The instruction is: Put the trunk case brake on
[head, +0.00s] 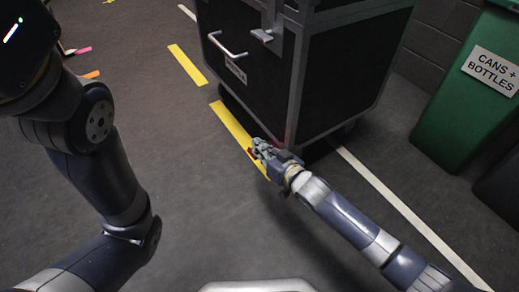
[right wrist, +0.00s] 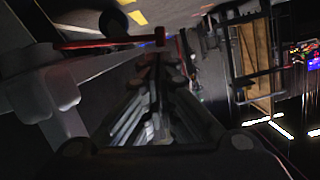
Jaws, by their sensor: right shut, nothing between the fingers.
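The trunk case (head: 260,85) is a black box with grey metal edges, standing at the upper middle of the head view. My right gripper (head: 257,150) is shut and empty, low at the case's near bottom corner. A small red part shows beside its fingertips in the head view. In the right wrist view a thin red bar (right wrist: 100,44) with a raised end crosses beyond the fingers (right wrist: 150,100); it looks like a brake lever. Whether the fingers touch it I cannot tell. A dark round wheel (right wrist: 113,24) shows behind the bar. My left gripper is out of view.
A green bin (head: 465,110) labelled "CANS + BOTTLES" stands at the right by a block wall. Yellow strips (head: 187,64) and a white line (head: 385,190) mark the dark floor. The floor left of the case is mostly clear. The case has a front handle (head: 228,52).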

